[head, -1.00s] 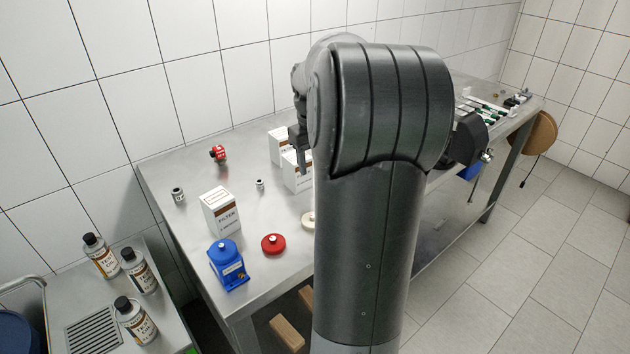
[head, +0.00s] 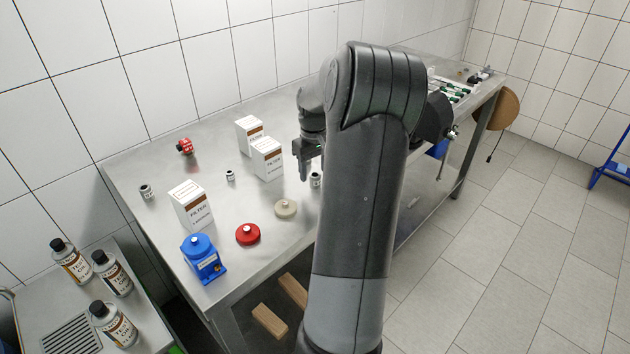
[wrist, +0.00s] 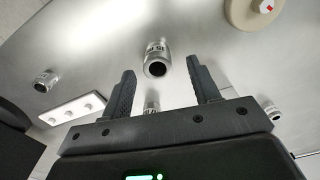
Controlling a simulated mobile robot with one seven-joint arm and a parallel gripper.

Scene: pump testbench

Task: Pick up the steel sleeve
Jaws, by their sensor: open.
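Several small steel sleeves with dark bores and labels are in view; I cannot tell for sure which one the task means. One steel sleeve (wrist: 157,60) lies just beyond and between my fingertips in the wrist view, its open end facing me. A sleeve (head: 316,179) also stands right beside my gripper in the head view, partly hidden by my arm. Two others, a small one (head: 230,175) and a larger one (head: 147,192), stand further left on the table. My gripper (head: 303,176) is open and empty above the table; its parted fingers also show in the wrist view (wrist: 161,68).
On the steel table (head: 135,220) are a cream disc (head: 286,209), a red disc (head: 248,235), white filter boxes (head: 190,207), a blue unit (head: 203,258) and a red part (head: 185,146). Bottles (head: 112,273) stand at lower left. A white panel (wrist: 72,110) shows in the wrist view.

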